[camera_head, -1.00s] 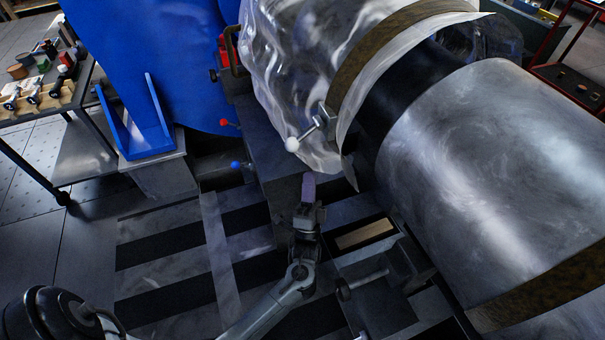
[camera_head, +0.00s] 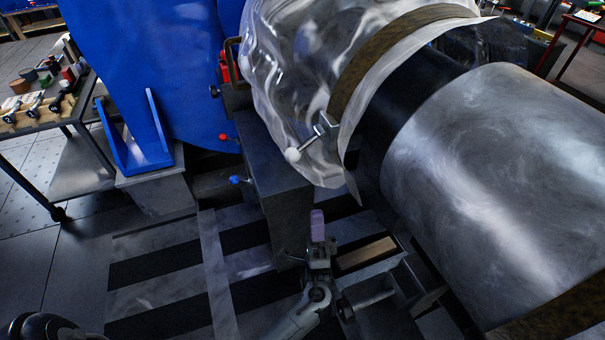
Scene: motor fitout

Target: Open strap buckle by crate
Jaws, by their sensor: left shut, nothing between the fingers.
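A brown strap (camera_head: 385,50) runs around the part wrapped in clear plastic (camera_head: 300,65). Its metal buckle (camera_head: 325,130) sits at the strap's lower end, with a lever ending in a white ball knob (camera_head: 292,155). My left gripper (camera_head: 317,215) is below the knob, apart from it. Its pale purple fingertips point up, shut with nothing between them. I cannot make out clearly whether the buckle's lever is latched.
A large bare metal cylinder (camera_head: 500,170) with a second brown strap (camera_head: 560,305) fills the right. A dark block (camera_head: 275,190) stands left of my gripper, with red and blue knobs (camera_head: 235,180) beside it. A tool table (camera_head: 45,115) is at left.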

